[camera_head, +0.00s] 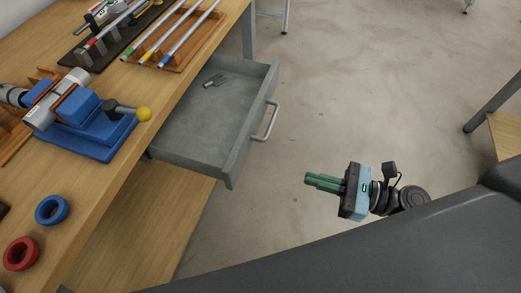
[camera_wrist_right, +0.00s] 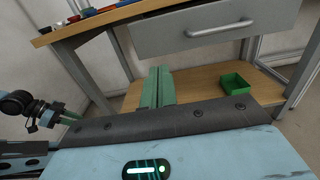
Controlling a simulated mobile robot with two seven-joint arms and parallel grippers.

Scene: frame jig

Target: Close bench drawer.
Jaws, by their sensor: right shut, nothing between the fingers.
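The grey bench drawer (camera_head: 200,125) stands pulled out from under the wooden bench top in the head view. A small dark metal piece (camera_head: 214,80) lies inside it. Its bar handle (camera_head: 267,122) is on the front, and the handle (camera_wrist_right: 220,28) and drawer front also show at the top of the right wrist view. My right gripper (camera_head: 307,180), with green fingers, is shut and empty. It is apart from the handle, to its right and lower in the head view. My left gripper (camera_wrist_right: 72,117) shows small at the left of the right wrist view; its finger gap is unclear.
The bench top holds a blue clamp fixture (camera_head: 85,130) with a yellow knob, a blue ring (camera_head: 52,210), a red ring (camera_head: 21,253) and a rack with rods (camera_head: 172,35). A green box (camera_wrist_right: 235,84) sits on the lower shelf.

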